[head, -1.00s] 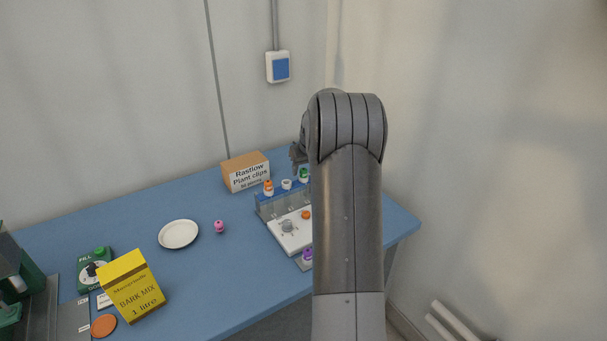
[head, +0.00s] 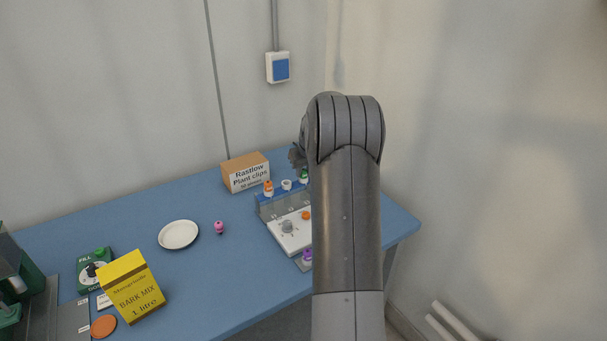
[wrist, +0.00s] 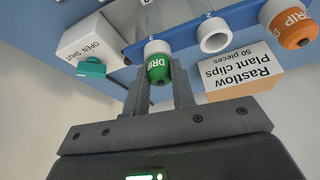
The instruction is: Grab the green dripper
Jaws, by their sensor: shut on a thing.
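The green dripper (wrist: 157,68) has a white collar and the word DRIP on its side. In the wrist view it sits between the two fingers of my gripper (wrist: 158,88), which is shut on it. It is at the blue rack (wrist: 183,38); I cannot tell whether it is still seated there. In the head view the green dripper (head: 304,175) shows at the rack's far end, partly hidden by my arm, with part of my gripper (head: 297,157) just above and behind it.
An orange dripper (wrist: 295,28) and a white ring (wrist: 213,36) stand along the rack. The plant clips box (head: 246,172) is close by. A white OPEN/SHUT box (wrist: 92,42) with a teal knob is near my gripper. A pink piece (head: 219,227) and white plate (head: 178,234) lie left.

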